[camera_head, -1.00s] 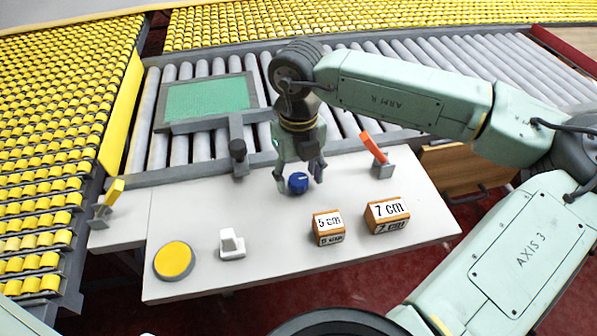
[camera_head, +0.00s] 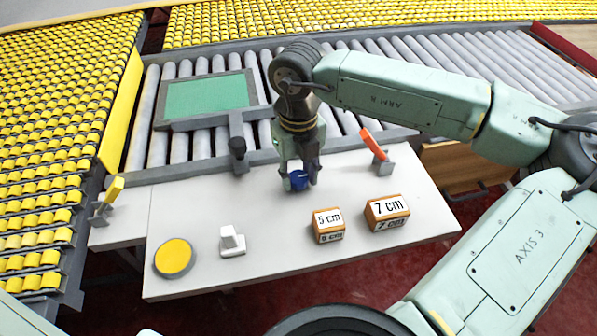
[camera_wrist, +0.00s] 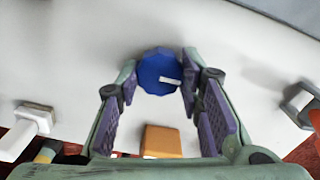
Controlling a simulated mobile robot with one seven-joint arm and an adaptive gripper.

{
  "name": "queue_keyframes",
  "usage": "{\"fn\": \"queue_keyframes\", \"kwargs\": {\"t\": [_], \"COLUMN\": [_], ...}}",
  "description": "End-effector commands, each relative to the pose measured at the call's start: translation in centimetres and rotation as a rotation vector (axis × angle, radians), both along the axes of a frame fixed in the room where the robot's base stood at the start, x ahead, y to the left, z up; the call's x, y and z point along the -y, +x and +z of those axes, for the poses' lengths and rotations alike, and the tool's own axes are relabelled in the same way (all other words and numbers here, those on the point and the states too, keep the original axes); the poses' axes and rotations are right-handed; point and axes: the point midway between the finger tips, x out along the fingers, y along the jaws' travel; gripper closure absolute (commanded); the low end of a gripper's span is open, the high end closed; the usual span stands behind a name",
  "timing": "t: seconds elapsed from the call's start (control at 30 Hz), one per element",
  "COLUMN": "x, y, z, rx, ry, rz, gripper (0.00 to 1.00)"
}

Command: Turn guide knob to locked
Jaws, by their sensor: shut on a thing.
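The guide knob is a blue, many-sided knob (camera_head: 298,180) with a white pointer mark, on the white table (camera_head: 215,205). In the wrist view the knob (camera_wrist: 158,72) sits between the fingertips, its white mark pointing right. My gripper (camera_head: 298,184) points down over the knob with a finger on either side, shut on it. In the wrist view the fingers of my gripper (camera_wrist: 160,80) flank the knob at its left and right. Parts of the knob's sides are hidden by the fingers.
A white switch (camera_head: 231,241) and a yellow button (camera_head: 174,259) are at the front left. An orange lever (camera_head: 374,145) stands right of the gripper, a dark post (camera_head: 238,155) left.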

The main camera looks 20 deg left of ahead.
Motion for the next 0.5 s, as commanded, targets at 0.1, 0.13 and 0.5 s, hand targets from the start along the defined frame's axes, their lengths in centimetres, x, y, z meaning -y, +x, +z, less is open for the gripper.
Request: {"fn": "queue_keyframes", "kwargs": {"t": [0.1,0.13,0.5], "x": [-0.03,-0.03,-0.06], "y": [-0.04,-0.04,0.00], "z": [0.01,0.00,-0.37], "rx": [-0.001,-0.001,0.000], "ry": [0.001,0.001,0.003], "rz": [0.001,0.001,0.100], "gripper": [0.94,0.94,0.94]}}
